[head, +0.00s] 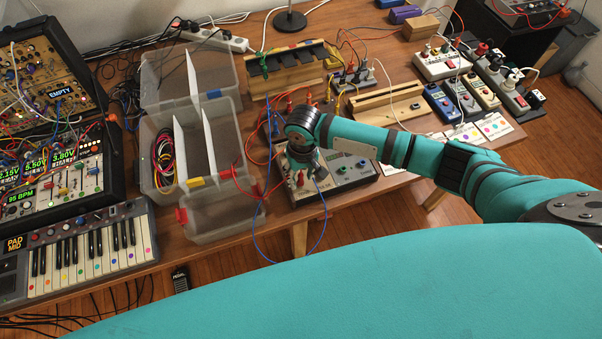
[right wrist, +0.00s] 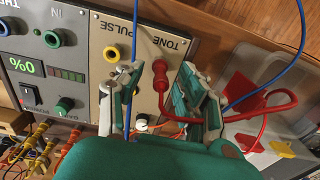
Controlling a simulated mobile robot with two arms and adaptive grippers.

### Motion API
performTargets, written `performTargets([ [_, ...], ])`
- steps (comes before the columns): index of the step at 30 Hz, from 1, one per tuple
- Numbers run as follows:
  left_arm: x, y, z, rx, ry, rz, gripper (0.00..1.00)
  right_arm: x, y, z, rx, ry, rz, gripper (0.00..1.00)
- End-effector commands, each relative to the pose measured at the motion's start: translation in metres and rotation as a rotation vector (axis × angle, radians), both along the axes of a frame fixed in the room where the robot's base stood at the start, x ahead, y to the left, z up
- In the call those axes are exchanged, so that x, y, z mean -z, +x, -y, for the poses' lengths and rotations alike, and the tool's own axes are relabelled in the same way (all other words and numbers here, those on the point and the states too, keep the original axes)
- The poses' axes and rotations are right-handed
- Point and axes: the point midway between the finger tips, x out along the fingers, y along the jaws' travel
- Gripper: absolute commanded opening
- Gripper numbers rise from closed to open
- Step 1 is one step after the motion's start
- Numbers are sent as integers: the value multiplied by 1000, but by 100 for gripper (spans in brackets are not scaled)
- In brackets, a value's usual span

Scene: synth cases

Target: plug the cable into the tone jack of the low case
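The low case (head: 352,170) is a light-panelled box with small displays, near the table's front edge in the head view. In the right wrist view its panel (right wrist: 92,70) has TONE and PULSE labels and an open yellow jack (right wrist: 112,52) below PULSE. A red plug (right wrist: 160,78) stands at the panel below TONE, its red cable looping right. I cannot tell how deep it sits. My right gripper (right wrist: 160,92) is open, its fingers on either side of the plug and apart from it. In the head view my right gripper (head: 303,160) is over the case's left part. My left gripper is out of view.
A blue cable (right wrist: 132,64) passes by the left finger, and another blue cable (right wrist: 277,76) runs at the right. Clear bins (head: 222,214) stand left of the case. Loose cables cross the table.

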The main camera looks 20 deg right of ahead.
Motion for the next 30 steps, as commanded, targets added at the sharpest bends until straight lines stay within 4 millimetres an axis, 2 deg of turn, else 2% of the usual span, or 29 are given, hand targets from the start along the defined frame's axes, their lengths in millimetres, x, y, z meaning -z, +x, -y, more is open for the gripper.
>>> performTargets([
  [8, 0, -1, -2, 0, 1, -1, 0, -6, 0, 0, -1, 0, 1, 38],
  [11, 0, -1, -1, 0, 1, -1, 0, -20, 1, 1, 0, 1, 3, 38],
  [21, 0, 0, 0, 0, 0, 0, 0, -90, 1, 2, -1, 1, 3, 38],
  [25, 0, 0, 0, 0, 0, 0, 0, -109, 1, 3, 0, 0, 2, 38],
  [30, 0, 0, 0, 0, 0, 0, 0, -119, 0, 3, 0, 0, 0, 38],
])
